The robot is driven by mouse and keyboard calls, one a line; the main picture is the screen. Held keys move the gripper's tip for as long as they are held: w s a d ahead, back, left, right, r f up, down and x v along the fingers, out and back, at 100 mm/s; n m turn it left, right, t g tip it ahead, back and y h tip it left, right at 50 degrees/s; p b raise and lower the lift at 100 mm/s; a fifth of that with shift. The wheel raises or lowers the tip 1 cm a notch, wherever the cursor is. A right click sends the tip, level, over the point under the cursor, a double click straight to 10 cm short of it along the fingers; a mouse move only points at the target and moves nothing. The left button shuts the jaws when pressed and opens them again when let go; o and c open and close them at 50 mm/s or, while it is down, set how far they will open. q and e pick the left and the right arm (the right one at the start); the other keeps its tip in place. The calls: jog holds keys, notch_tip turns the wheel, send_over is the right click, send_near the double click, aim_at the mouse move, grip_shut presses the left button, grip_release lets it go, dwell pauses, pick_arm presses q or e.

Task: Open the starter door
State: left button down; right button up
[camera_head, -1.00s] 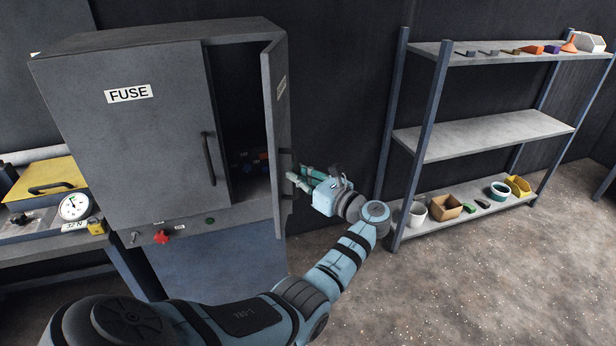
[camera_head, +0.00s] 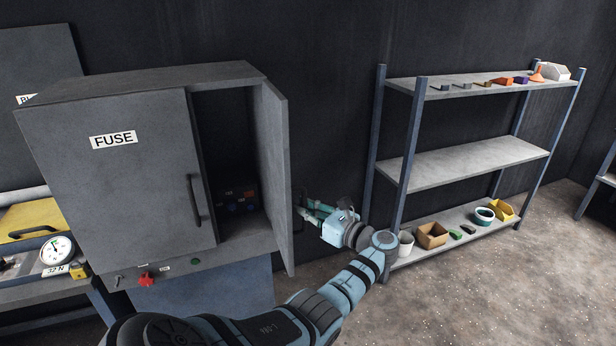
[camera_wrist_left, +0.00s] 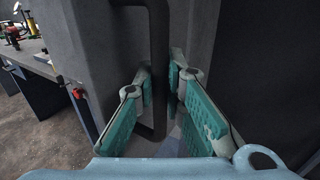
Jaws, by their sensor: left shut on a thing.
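The right-hand door (camera_head: 274,160) of the grey cabinet stands open, swung out toward me, its inner face showing in the head view. My left gripper (camera_head: 305,209) is on the outer side of this door. In the left wrist view, the dark bar handle (camera_wrist_left: 158,35) runs upright between the two green-padded fingers of my left gripper (camera_wrist_left: 160,88), which are shut on it. The left-hand door marked FUSE (camera_head: 112,165) is closed. My right gripper is not in view.
Small dark parts (camera_head: 237,203) lie inside the cabinet. A red star knob (camera_head: 146,279) is on the front below the doors. A shelf rack (camera_head: 460,165) with small items stands to the right. A bench with a gauge (camera_head: 57,250) is at the left. Floor at the lower right is clear.

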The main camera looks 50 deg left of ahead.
pick_arm(q)
jog(key=shift+r, duration=0.1)
jog(key=c, duration=1.7)
grip_release()
jog(key=shift+a, duration=0.1)
jog(key=shift+o, duration=0.2)
jog(key=w+d, duration=0.2)
jog(key=d, duration=1)
jog(key=shift+w, duration=0.15)
jog(key=shift+a, duration=0.2)
